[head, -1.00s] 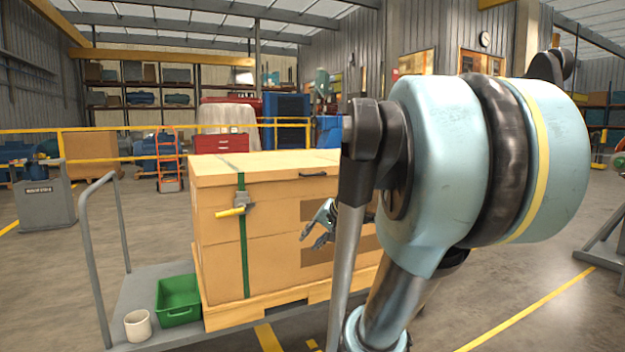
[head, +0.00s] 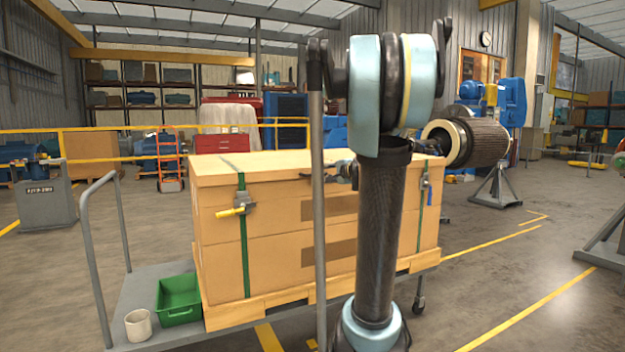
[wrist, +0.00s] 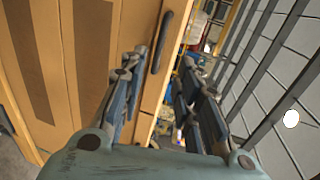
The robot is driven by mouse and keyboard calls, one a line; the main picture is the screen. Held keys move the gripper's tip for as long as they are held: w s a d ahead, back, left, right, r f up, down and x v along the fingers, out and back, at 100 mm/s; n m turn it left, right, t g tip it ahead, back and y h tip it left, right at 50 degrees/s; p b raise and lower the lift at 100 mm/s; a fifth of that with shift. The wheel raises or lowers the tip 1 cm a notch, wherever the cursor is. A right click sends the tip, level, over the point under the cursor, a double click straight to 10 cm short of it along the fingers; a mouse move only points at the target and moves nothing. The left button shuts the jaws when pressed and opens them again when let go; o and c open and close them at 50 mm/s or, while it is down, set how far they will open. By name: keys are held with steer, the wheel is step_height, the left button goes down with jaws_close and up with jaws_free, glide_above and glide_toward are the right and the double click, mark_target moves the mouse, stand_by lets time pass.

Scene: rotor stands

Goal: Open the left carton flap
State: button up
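A large tan box (head: 275,245) with a closed lid (head: 265,165) sits on a pallet on a cart. I see no separate left flap. My gripper (head: 343,174) is by the upper front of the box, partly hidden behind my arm. In the wrist view my gripper (wrist: 162,68) has its fingers apart and nothing visibly held. A dark handle (wrist: 162,42) on the box shows between the fingers, beyond the tips; contact cannot be told.
The grey cart (head: 135,295) carries a green bin (head: 179,300) and a white cup (head: 138,325) at the left, near its upright push rail (head: 125,225). A rotor on a stand (head: 480,145) is at the right.

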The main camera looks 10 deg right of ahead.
mark_target(314, 175)
steer(key=x, duration=1.4)
steer(key=shift+w+a, duration=0.15)
steer(key=shift+w, duration=0.25)
jaws_close()
steer(key=shift+a, duration=0.1)
